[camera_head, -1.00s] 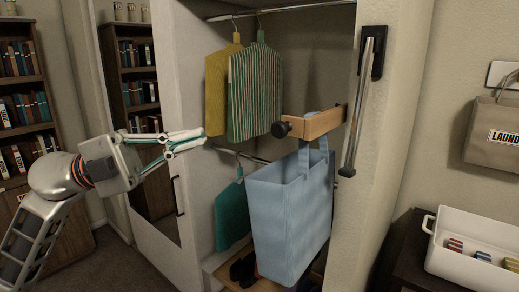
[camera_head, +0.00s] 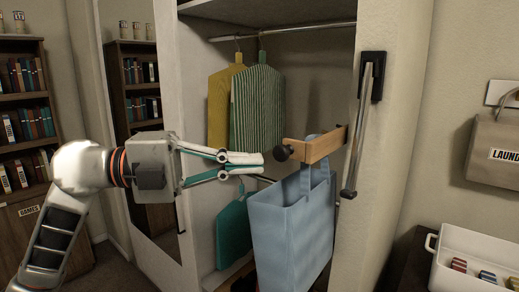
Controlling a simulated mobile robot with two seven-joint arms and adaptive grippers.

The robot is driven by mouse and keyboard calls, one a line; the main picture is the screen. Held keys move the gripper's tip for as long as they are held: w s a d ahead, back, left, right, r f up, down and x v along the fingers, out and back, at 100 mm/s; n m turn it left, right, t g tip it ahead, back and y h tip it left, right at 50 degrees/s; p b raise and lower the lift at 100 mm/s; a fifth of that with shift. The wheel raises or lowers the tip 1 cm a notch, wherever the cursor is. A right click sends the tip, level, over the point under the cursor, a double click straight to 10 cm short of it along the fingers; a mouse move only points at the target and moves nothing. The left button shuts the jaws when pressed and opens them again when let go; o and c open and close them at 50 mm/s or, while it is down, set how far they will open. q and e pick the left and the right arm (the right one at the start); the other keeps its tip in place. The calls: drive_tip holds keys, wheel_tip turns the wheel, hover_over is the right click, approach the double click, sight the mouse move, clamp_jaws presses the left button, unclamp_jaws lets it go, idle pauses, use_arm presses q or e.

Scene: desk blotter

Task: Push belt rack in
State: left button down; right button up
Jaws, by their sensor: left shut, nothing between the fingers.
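The belt rack (camera_head: 318,148) is a light wooden bar with a dark round knob (camera_head: 283,152) on its front end. It sticks out of the wardrobe from the right wall. A blue tote bag (camera_head: 293,227) hangs below it and partly overlaps it. My left gripper (camera_head: 262,165) is shut and empty, its fingertips just left of the knob and a little lower in the picture. I cannot tell whether they touch the knob. My right gripper is not in view.
Yellow (camera_head: 219,108) and green striped (camera_head: 257,108) garments hang behind my left gripper. A teal garment (camera_head: 234,236) hangs below. A metal bar (camera_head: 358,130) is on the wardrobe's right front edge. A white bin (camera_head: 480,258) stands at lower right.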

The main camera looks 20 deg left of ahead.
sight(285, 156)
use_arm(q)
drive_tip(key=w, duration=0.1)
drive_tip(key=w+d, duration=0.1)
drive_tip(key=w, duration=0.1)
drive_tip(key=shift+w, duration=0.3)
drive_tip(key=shift+d, duration=0.1)
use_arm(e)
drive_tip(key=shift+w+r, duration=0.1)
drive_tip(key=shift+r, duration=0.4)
